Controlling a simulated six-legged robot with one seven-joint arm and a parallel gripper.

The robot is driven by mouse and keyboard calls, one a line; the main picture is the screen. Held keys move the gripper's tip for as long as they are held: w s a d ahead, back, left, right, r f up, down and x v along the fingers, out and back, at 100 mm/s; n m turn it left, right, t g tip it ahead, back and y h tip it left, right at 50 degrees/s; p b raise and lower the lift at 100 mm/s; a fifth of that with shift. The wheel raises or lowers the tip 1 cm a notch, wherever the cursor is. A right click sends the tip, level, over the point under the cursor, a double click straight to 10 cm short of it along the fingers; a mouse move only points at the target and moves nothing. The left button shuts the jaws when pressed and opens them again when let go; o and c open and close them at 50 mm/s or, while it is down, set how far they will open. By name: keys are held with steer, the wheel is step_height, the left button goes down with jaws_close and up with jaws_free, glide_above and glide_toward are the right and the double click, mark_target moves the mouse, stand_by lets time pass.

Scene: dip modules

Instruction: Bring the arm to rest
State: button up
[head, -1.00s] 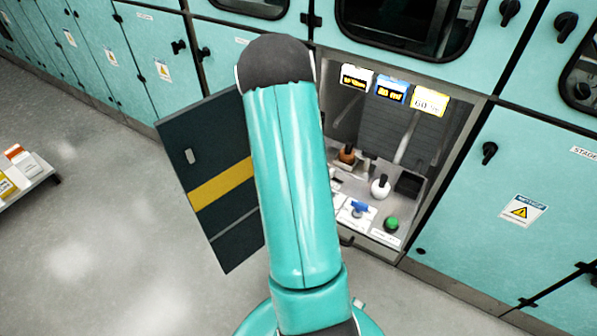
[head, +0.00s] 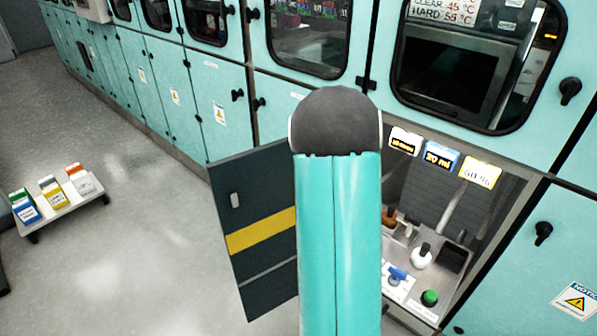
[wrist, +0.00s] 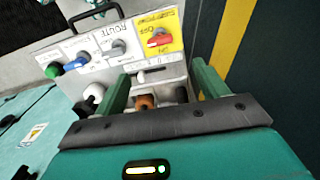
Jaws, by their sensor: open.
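My arm, teal with a dark rounded joint, rises through the middle of the head view, and it hides part of the open cabinet bay. My gripper (wrist: 160,90) shows in the wrist view with its two green fingers apart and nothing between them. Beyond the fingers is a control panel (wrist: 105,65) with a red switch on a yellow plate (wrist: 160,38), a grey knob, a blue handle and a green button. An orange-brown knob (wrist: 146,102) shows between the fingers, farther off; I cannot tell how far.
A dark door with a yellow stripe (head: 262,232) stands open left of the bay. Inside the bay are a white knob (head: 421,256), a blue handle (head: 397,273) and a green button (head: 429,298). A low bench (head: 68,207) with colored boxes stands at left. The floor between is clear.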

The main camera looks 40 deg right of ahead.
steer(key=shift+a, duration=0.1)
steer(key=w+a+r+n+t, duration=0.15)
steer(key=a+r+n, duration=0.25)
steer(key=a+r, duration=0.45)
steer(key=w+a+r+n+t, duration=0.1)
steer(key=w+a+r+n, duration=0.3)
steer(key=a, duration=0.8)
steer(key=s+a+r+n+t, duration=0.1)
steer(key=s+a+r+n, duration=0.2)
steer(key=s+a, duration=0.3)
steer(key=s+a+r+n+t, duration=0.2)
steer(key=s+a+r+n, duration=0.2)
steer(key=a, duration=1)
steer(key=shift+s+a+r+n, duration=0.15)
steer(key=shift+s+a+n, duration=0.15)
steer(key=shift+s+n, duration=1.05)
steer(key=shift+s+m, duration=0.25)
